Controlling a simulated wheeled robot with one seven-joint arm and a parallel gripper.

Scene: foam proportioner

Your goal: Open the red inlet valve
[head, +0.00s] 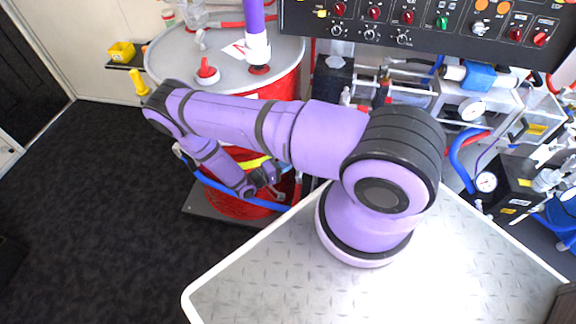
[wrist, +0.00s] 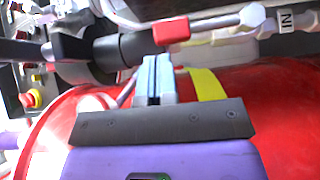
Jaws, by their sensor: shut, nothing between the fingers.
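In the wrist view a small red valve handle (wrist: 172,30) sits on a dark fitting, with a grey lever (wrist: 215,24) running right from it to a pale hexagonal end. In the head view my gripper (head: 275,186) is low beside the red drum (head: 280,88), and the valve is not clearly visible there.
A yellow band (wrist: 206,84) and the red drum lie behind my fingers. A blue hose (head: 230,197) passes near my gripper. A control panel (head: 430,22) with knobs is at the top right. Dark floor (head: 90,200) is clear at left.

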